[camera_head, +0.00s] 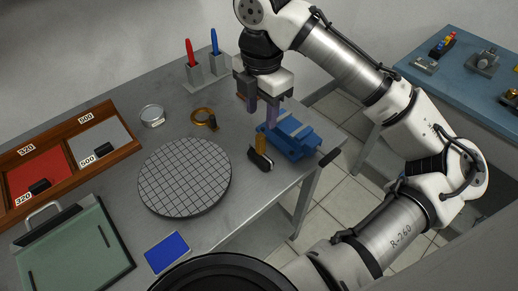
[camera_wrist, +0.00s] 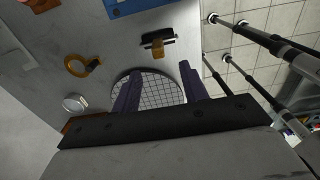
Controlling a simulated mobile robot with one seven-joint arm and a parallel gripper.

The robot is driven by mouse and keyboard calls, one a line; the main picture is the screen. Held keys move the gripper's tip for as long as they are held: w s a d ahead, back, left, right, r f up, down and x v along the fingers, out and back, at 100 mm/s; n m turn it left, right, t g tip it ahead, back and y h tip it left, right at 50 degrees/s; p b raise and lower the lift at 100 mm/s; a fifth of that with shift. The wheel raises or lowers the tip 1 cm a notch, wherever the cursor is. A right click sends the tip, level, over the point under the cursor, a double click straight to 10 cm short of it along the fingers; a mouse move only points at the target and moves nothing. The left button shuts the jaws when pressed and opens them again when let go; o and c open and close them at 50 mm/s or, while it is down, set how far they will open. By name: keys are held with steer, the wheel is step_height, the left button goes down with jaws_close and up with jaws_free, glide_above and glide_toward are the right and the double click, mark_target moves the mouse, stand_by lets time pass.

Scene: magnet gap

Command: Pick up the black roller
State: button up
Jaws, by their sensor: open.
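The black roller (camera_head: 263,162) lies on the grey table near its right edge. It is a short black cylinder with a pale end and an orange-yellow handle. In the wrist view the roller (camera_wrist: 157,39) lies beyond the fingertips, between them and the blue object, with its handle towards my gripper. My gripper (camera_head: 262,112) is open and empty, above the table and behind the roller in the head view. Its two purple-grey fingers (camera_wrist: 160,69) are apart in the wrist view, with nothing between them.
A blue vise-like block (camera_head: 290,136) is close beside the roller. A round gridded plate (camera_head: 185,177) lies to its left, with a gold ring-shaped object (camera_head: 203,115) behind. Red and blue pens stand in metal holders (camera_head: 206,72) at the back. The table's right edge is near.

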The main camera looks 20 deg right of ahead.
mark_target(261, 135)
step_height(261, 135, down, 10)
steer(key=shift+w+f+p, duration=0.15)
steer(key=shift+p, duration=0.8)
jaws_close()
